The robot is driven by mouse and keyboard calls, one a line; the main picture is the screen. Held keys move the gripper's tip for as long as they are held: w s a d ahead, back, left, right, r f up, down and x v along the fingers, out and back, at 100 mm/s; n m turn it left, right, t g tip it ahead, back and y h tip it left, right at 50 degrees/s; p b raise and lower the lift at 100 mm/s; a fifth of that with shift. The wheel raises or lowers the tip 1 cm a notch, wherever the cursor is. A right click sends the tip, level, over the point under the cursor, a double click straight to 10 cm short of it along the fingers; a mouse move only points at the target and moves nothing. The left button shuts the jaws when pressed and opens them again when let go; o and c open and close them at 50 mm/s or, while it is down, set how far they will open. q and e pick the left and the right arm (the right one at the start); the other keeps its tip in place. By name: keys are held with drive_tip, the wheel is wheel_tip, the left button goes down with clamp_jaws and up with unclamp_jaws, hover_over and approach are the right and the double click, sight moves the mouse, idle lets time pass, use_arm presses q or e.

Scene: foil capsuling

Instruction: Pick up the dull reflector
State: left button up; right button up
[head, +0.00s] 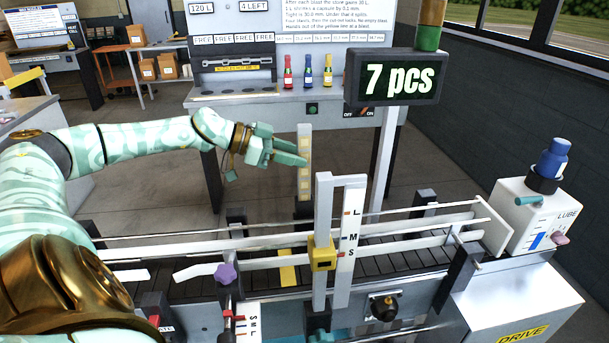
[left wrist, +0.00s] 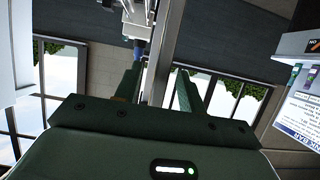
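My left gripper (head: 298,153) reaches in from the left above the far side of the conveyor. Its green fingers point right, towards an upright pale post with beige squares (head: 304,182), which may be the reflector. One fingertip overlaps this post in the head view; I cannot tell whether they touch. My right gripper is not in view.
The conveyor (head: 200,287) with guide rails runs across the front. A size gauge marked L, M, S (head: 347,240) stands before the post. A lube box (head: 520,215) with a blue bottle (head: 553,158) is at right. A "7 pcs" display (head: 398,78) hangs behind.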

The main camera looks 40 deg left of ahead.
sight(304, 172)
use_arm(q)
drive_tip(key=x, duration=0.5)
drive_tip(key=shift+a+f, duration=0.15)
clamp_jaws()
